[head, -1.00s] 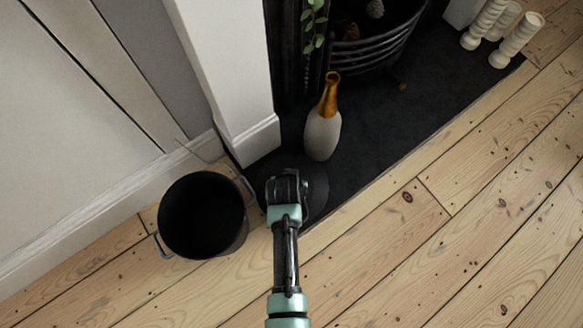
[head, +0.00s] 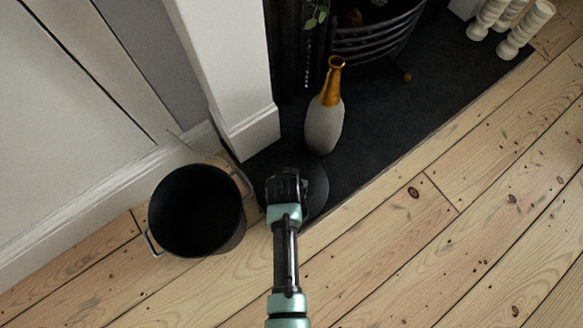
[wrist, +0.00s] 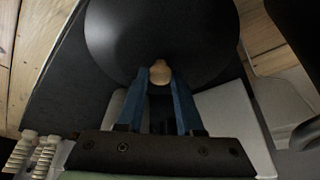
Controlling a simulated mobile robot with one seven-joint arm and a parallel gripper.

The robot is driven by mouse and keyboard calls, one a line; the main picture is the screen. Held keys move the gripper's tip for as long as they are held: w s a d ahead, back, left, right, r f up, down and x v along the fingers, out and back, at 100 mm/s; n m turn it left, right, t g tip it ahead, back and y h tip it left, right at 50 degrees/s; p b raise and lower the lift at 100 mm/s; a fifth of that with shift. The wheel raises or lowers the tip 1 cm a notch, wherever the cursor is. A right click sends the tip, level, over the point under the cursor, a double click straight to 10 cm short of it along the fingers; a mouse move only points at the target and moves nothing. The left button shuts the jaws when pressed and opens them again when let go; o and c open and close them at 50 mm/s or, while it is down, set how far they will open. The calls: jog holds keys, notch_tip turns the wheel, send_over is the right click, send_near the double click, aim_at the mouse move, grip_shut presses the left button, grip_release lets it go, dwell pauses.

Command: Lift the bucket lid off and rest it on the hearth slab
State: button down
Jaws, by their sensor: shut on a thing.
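The black bucket (head: 240,238) stands open on the floorboards, left of my gripper, with its dark inside showing and a handle on each side. The round black lid (head: 318,188) is at the near left end of the dark hearth slab (head: 400,120), partly hidden under my gripper (head: 288,178). In the wrist view the lid (wrist: 150,30) fills the top middle, and my gripper's blue fingers (wrist: 160,76) are shut on its pale round knob (wrist: 160,72). I cannot tell whether the lid touches the slab or hangs just above it.
A grey bottle with a gold neck (head: 324,122) stands on the slab just beyond the lid. A white pillar (head: 235,80) rises behind the bucket and lid. Pale candlesticks (head: 515,30) stand at the far right. The slab between bottle and candlesticks is clear.

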jog(key=shift+f+b, duration=0.35)
jog(key=shift+f, duration=0.15)
jog(key=shift+c, duration=2.3)
grip_release()
jog(key=d+p+v, duration=0.1)
jog(key=p+v, duration=0.9)
jog(key=v, duration=0.3)
jog(key=shift+a, duration=0.45)
jog(key=shift+w, duration=0.1)
